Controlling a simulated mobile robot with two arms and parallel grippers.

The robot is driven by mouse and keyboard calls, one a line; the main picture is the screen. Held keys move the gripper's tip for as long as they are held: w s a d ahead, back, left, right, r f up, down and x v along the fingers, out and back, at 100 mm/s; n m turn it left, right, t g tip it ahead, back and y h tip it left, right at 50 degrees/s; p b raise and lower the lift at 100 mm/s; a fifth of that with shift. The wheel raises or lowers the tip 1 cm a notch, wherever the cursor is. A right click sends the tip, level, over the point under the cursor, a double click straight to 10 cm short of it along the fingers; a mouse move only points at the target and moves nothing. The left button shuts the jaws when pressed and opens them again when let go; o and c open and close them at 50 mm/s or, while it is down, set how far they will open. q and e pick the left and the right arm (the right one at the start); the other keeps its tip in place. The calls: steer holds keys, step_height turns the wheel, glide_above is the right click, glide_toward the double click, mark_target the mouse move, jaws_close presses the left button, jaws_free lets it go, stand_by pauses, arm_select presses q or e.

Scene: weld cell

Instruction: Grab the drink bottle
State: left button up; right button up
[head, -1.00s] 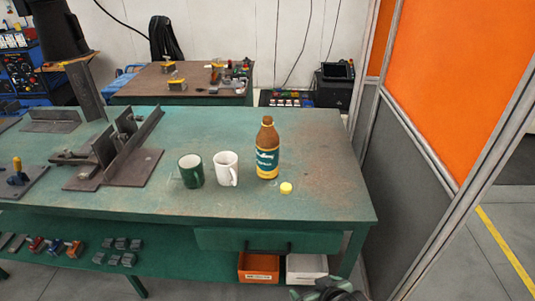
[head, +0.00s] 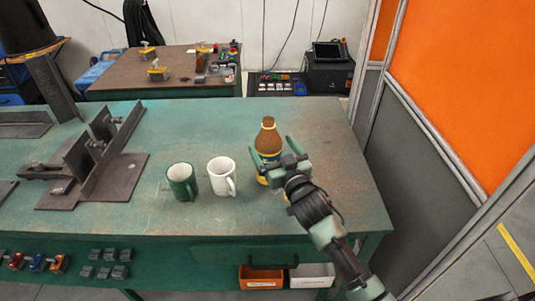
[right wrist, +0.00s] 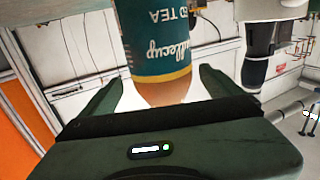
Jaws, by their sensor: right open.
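The drink bottle (head: 268,138) is brown with a teal label and stands upright on the green workbench (head: 322,140). My right gripper (head: 274,153) is open and reaches in from the lower right, with its fingers on either side of the bottle in the head view. The gripper hides much of the label and the lower bottle. In the right wrist view the bottle (right wrist: 157,45) appears upside down between the two spread fingers, with a gap visible beside each finger. My left gripper is not in view.
A white mug (head: 222,177) stands just left of the bottle, and a dark green mug (head: 181,182) is further left. A steel fixture (head: 105,165) fills the bench's left part. An orange and grey partition (head: 450,90) stands to the right. The bench's right rear is clear.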

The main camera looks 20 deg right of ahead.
steer(key=shift+w+a+f, duration=0.15)
steer(key=shift+w+f, duration=0.05)
steer(key=shift+w, duration=0.4)
steer(key=w, duration=0.2)
steer(key=shift+w+a+f, duration=0.2)
steer(key=shift+w+f, duration=0.1)
steer(key=shift+f, duration=0.1)
steer(key=shift+w, duration=0.85)
steer(key=c, duration=1)
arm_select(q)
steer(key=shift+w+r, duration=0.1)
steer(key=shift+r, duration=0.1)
arm_select(e)
steer(key=c, duration=1)
